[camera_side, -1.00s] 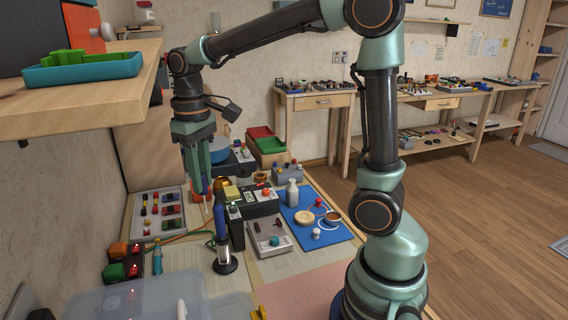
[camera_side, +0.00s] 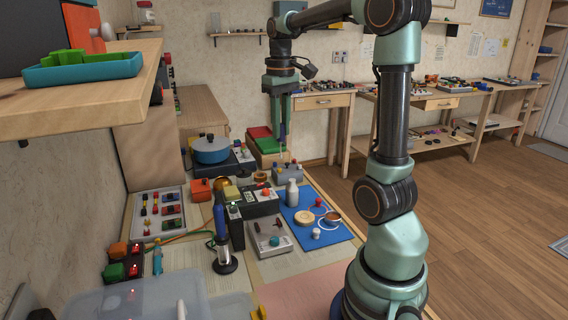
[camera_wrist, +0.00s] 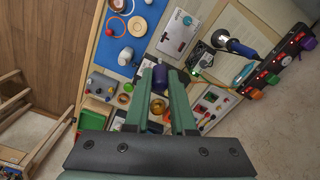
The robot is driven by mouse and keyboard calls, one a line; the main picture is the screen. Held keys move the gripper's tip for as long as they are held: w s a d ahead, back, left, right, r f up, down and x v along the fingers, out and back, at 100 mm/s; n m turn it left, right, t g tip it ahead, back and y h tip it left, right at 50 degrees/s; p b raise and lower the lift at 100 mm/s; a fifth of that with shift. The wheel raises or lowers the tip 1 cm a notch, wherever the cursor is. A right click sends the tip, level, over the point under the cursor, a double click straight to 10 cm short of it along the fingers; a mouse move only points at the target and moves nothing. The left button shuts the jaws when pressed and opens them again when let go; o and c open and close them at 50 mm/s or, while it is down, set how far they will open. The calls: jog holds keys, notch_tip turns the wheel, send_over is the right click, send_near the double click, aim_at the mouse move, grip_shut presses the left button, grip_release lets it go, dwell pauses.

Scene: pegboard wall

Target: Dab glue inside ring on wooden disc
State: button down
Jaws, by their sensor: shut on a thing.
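My gripper (camera_side: 281,125) is shut on a slim blue-purple pen-like tool (camera_wrist: 158,76), pointing down, with a thin tip in the side view. It is held in the air above the grey box with coloured knobs at the back of the bench. The pale wooden disc (camera_side: 304,217) lies flat on the blue mat (camera_side: 300,198), nearer the camera than my gripper and apart from it. The disc also shows on the mat in the wrist view (camera_wrist: 138,26).
On or beside the mat are a white bottle (camera_side: 292,193), a copper-coloured cup (camera_side: 333,216), a red knob (camera_side: 319,202) and a white pot (camera_side: 316,234). The grey knob box (camera_side: 288,174) stands below my gripper. A blue pot (camera_side: 211,150) and a parts tray (camera_side: 158,214) are left.

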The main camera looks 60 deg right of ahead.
jog(key=s+d+m, duration=0.2)
jog(key=s+d, duration=0.3)
jog(key=d, duration=0.1)
notch_tip(320, 180, down, 19)
jog(key=shift+a+r+n, duration=0.15)
jog(key=shift+a+n, duration=0.1)
jog(key=shift+n, duration=0.05)
jog(key=shift+f, duration=0.6)
dwell(2.2)
jog(key=shift+r, duration=0.15)
dwell(0.3)
jog(key=shift+r, duration=2.4)
